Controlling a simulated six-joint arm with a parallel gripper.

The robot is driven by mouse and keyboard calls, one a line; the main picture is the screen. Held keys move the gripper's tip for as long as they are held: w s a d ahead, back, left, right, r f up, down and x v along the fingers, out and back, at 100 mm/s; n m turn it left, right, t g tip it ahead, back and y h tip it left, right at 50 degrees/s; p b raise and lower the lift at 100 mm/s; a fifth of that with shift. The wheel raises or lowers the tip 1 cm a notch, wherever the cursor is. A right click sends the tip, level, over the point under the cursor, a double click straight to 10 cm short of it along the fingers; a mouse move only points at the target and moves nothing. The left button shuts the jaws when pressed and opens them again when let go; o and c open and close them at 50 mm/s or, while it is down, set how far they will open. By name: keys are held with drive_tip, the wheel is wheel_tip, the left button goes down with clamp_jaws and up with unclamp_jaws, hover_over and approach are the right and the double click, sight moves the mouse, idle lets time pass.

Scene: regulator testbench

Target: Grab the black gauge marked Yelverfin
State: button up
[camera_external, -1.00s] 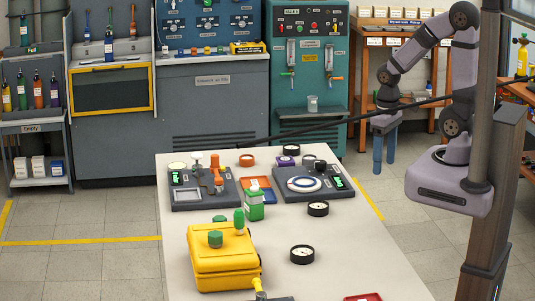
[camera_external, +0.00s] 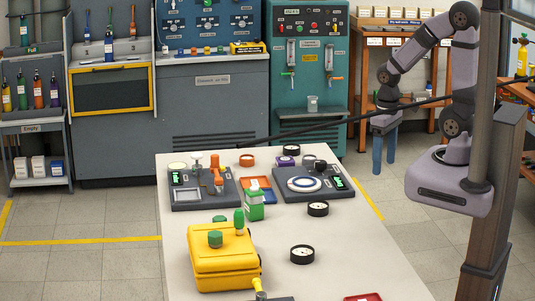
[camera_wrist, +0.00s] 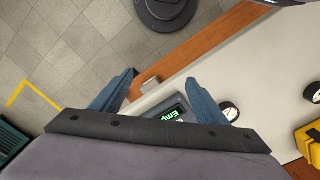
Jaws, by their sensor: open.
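In the external view, three black gauges with white faces lie on the white table: one at the back (camera_external: 291,150), one at the right edge (camera_external: 318,208) and one at the front (camera_external: 302,254). The name on each is too small to read. The wrist view shows two black gauges, one beside my right finger (camera_wrist: 229,111) and one at the right edge (camera_wrist: 312,92). My gripper (camera_external: 384,150) hangs off the table's right side, blue fingers pointing down. In the wrist view my gripper (camera_wrist: 160,92) is open and empty.
A yellow case (camera_external: 222,262), a green bottle (camera_external: 254,205) and two dark test units, left (camera_external: 190,197) and right (camera_external: 315,190), occupy the table. Orange (camera_external: 247,160) and purple (camera_external: 286,161) round items lie at the back. A dark pole (camera_external: 485,150) stands beside my arm.

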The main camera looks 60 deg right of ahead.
drive_tip(key=shift+r, duration=0.1)
wheel_tip(320, 180, up, 5)
drive_tip(key=w+d+f+t+b, duration=0.1)
drive_tip(key=w+d+t, duration=0.3)
drive_tip(key=w, duration=0.7)
drive_tip(key=w+d+m+t+h+b, duration=0.1)
drive_tip(key=w+d+t, duration=0.35)
drive_tip(key=w, duration=0.55)
drive_tip(key=w+d+f+t+b, duration=0.15)
drive_tip(key=w+d+t, duration=0.3)
drive_tip(key=w, duration=0.65)
approach(292, 146)
drive_tip(key=shift+w+r, duration=0.2)
drive_tip(key=shift+w, duration=0.15)
drive_tip(key=shift+f+t, duration=0.3)
drive_tip(key=shift+f, duration=0.15)
drive_tip(key=shift+f+p+x, duration=0.1)
drive_tip(key=shift+p+x, duration=0.65)
drive_tip(key=shift+x, duration=1.05)
drive_tip(key=shift+f+p+x, duration=0.15)
drive_tip(key=shift+p+x, duration=0.55)
drive_tip(key=shift+x, duration=1.15)
drive_tip(key=shift+s, duration=0.1)
drive_tip(key=c, duration=1.2)
